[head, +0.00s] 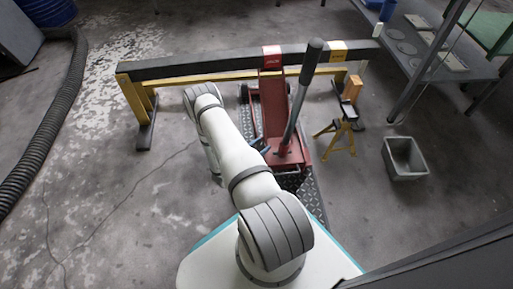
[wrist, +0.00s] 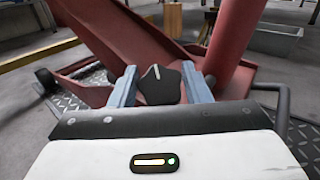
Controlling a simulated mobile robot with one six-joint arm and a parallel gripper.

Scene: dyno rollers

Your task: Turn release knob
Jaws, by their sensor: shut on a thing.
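The release knob (wrist: 160,85) is a black lobed knob with a white line on its face, at the middle of the wrist view. The white line stands close to upright, tilted slightly left. My gripper (wrist: 161,88) is shut on the knob, with one blue-grey finger on each side of it. The knob sits at the base of the red floor jack (wrist: 115,40), in front of its red body. In the head view the jack (head: 272,105) stands beyond my arm, with a long dark handle (head: 303,90) leaning up to the right. The knob is hidden there by my arm.
A dark beam on a yellow frame (head: 200,66) spans behind the jack. A yellow stand (head: 341,135) and a grey bin (head: 404,158) stand to the right. A metal table (head: 425,50) is at the back right. A black hose (head: 55,125) lies on the left; the left floor is open.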

